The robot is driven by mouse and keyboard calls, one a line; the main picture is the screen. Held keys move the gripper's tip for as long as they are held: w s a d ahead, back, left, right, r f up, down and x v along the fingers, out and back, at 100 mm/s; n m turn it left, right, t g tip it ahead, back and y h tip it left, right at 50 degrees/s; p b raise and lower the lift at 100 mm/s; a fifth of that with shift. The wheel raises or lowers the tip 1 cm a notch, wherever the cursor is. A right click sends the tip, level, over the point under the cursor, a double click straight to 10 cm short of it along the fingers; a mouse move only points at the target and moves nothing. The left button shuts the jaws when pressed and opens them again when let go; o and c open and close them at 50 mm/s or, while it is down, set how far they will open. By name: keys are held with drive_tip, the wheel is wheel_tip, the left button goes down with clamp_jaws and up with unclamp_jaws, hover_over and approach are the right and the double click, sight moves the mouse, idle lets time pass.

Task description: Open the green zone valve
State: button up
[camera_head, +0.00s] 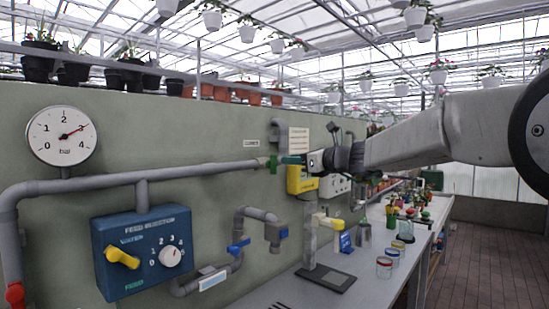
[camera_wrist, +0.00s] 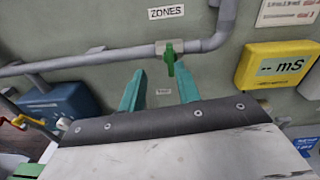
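The green zone valve (camera_wrist: 169,57) sits on a grey horizontal pipe on the wall, under a "ZONES" label (camera_wrist: 166,13). Its green handle stands upright across the pipe. The valve (camera_head: 273,164) also shows in the head view, just left of my gripper (camera_head: 292,160). In the wrist view my gripper (camera_wrist: 160,72) is open, with two teal fingers spread apart and nothing between them. The handle is just beyond the fingertips, nearer the right one. I cannot tell whether that finger touches it. In the head view my fingers are small and partly hidden by the wrist.
A blue feed selector box (camera_head: 148,250) and pressure gauge (camera_head: 62,136) are on the wall at left. A yellow meter (camera_wrist: 277,66) hangs right of the valve. A blue-handled valve (camera_head: 238,247) is on a lower pipe. A bench (camera_head: 310,292) with jars runs below.

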sight(276, 156)
drive_tip(key=shift+m+t, duration=0.4)
drive_tip(key=shift+m, duration=0.3)
drive_tip(key=x, duration=0.6)
drive_tip(key=w+d+x, duration=0.1)
drive_tip(key=x, duration=0.2)
drive_tip(key=shift+w+a+r, duration=0.1)
drive_tip(key=shift+a+r, duration=0.05)
drive_tip(key=shift+r, duration=0.1)
clamp_jaws()
